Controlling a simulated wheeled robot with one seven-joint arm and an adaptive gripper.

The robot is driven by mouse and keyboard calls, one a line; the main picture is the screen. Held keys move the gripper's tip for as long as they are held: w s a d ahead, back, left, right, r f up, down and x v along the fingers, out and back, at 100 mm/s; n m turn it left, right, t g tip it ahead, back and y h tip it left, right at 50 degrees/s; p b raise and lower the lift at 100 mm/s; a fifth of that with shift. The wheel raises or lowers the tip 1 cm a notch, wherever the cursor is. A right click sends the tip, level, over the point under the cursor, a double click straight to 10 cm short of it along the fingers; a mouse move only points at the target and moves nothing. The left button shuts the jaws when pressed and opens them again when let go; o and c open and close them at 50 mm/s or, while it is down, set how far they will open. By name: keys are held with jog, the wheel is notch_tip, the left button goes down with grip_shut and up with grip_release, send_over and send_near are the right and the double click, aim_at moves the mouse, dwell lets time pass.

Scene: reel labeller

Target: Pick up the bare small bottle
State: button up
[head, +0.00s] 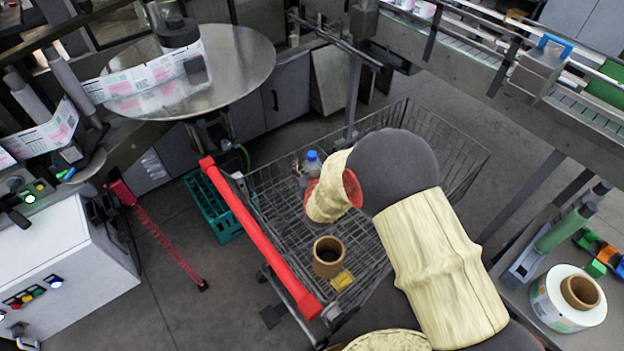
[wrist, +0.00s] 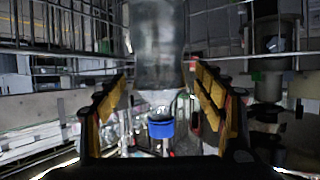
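A clear small bottle with a blue cap (head: 312,158) stands inside the wire shopping cart (head: 262,193), partly hidden by my arm and gripper. No label shows on the part I can see. In the wrist view the bottle (wrist: 158,45) appears upside down, its blue cap pointing down the picture, between the two fingers. My gripper (wrist: 160,85) is open, with one yellow-padded finger on each side of the bottle and visible gaps to both. In the head view my gripper is mostly hidden behind my wrist, close beside the bottle.
A brown cardboard tube (head: 328,257) and a small yellow item (head: 342,280) are in the cart. The cart has a red handle (head: 260,238). A green crate (head: 212,205) is to its left. A round steel table (head: 235,62) and a conveyor (head: 480,50) stand behind.

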jog(key=shift+c, duration=1.2)
jog(key=c, duration=1.5)
grip_shut()
